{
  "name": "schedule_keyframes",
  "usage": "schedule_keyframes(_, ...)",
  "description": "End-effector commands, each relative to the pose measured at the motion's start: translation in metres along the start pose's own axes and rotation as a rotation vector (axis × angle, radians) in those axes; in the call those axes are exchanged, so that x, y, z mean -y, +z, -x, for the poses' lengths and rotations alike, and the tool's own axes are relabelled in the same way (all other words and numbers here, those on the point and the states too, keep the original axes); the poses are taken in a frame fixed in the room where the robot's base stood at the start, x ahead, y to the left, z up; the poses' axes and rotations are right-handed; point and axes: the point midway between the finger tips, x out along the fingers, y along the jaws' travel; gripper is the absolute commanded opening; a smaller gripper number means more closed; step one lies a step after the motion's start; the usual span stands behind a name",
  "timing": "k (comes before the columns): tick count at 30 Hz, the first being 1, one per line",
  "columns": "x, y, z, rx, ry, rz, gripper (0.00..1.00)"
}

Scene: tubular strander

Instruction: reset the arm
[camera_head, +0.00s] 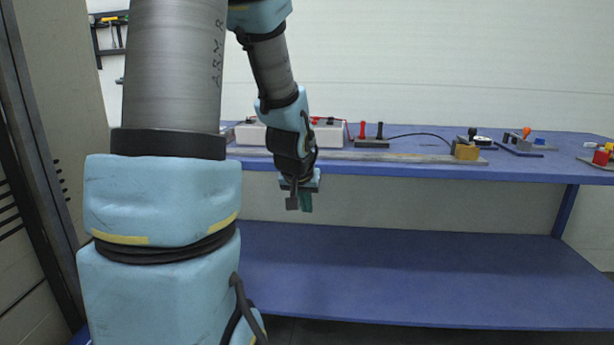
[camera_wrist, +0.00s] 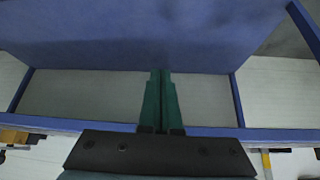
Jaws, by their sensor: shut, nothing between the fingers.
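My arm hangs down in the left half of the head view. My gripper (camera_head: 302,202) points downward in front of the blue workbench (camera_head: 420,170), with its tips a little below the bench top's front edge. In the wrist view my gripper (camera_wrist: 161,75) shows two green fingers side by side. They are shut with nothing between them. No object is in contact with the fingers.
On the bench stand a white box (camera_head: 328,134), red and black handles (camera_head: 369,132), a long metal bar (camera_head: 390,157) with a yellow block (camera_head: 466,151), and small devices at the right. The lower blue shelf (camera_head: 420,270) is bare.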

Motion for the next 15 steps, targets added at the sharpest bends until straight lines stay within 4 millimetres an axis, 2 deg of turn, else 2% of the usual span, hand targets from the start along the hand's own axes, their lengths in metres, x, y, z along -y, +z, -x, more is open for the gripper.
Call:
schedule_keyframes(1,0.011,0.025,0.010,0.066,-0.026,0.018,0.00)
schedule_keyframes(3,0.021,0.056,0.021,0.158,-0.047,0.040,0.00)
schedule_keyframes(6,0.029,0.096,0.038,0.272,-0.059,0.070,0.00)
schedule_keyframes(11,0.030,0.153,0.067,0.435,-0.044,0.117,0.00)
schedule_keyframes(12,0.030,0.146,0.079,0.440,-0.042,0.115,0.00)
schedule_keyframes(15,0.029,0.133,0.095,0.437,-0.043,0.113,0.00)
